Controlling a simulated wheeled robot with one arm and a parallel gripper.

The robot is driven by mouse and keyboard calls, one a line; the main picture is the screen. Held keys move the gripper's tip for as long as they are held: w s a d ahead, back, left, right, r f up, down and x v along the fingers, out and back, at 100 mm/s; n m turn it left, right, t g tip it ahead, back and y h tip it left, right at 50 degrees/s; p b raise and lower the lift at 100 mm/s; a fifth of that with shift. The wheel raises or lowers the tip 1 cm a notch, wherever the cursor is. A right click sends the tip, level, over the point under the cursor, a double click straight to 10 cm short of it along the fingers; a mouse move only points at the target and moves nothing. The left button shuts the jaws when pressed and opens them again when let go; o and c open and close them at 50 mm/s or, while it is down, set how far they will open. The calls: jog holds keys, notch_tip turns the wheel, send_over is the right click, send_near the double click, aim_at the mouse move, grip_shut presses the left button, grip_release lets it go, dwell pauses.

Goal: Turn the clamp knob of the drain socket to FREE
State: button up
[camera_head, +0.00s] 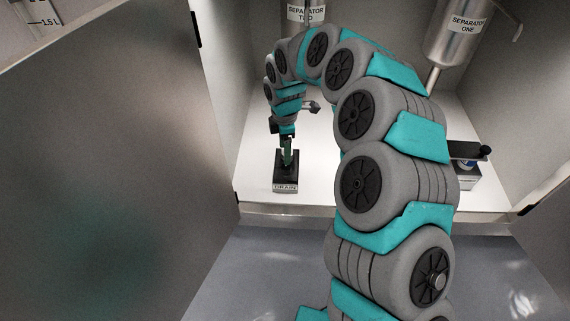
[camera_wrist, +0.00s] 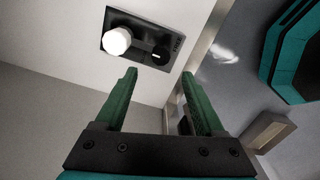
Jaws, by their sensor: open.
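The drain socket (camera_head: 286,184), a small block with a black top and a DRAIN label on its front, stands near the cabinet floor's front edge. In the wrist view its dark top plate (camera_wrist: 134,24) carries a white round-ended part (camera_wrist: 117,41) and a small dark round knob (camera_wrist: 160,57) with a white mark. Small lettering beside the knob is too small to read, so its setting is unclear. My gripper (camera_head: 287,159) points down over the socket. In the wrist view my gripper (camera_wrist: 160,73) is open and empty, its green fingers apart, with the knob seen beyond the gap.
Separator two (camera_head: 305,14) hangs behind my arm, and separator one (camera_head: 460,35) hangs at the right. A block with a dark bar (camera_head: 464,150) stands at the right of the cabinet floor. A large open door panel (camera_head: 110,170) fills the left. White floor (camera_head: 250,170) around the socket is clear.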

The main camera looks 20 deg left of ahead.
aim_at(285, 167)
notch_tip(285, 167, down, 7)
jog(key=shift+f, duration=0.1)
dwell(0.3)
jog(key=shift+c, duration=0.3)
jog(key=shift+d, duration=0.1)
grip_shut()
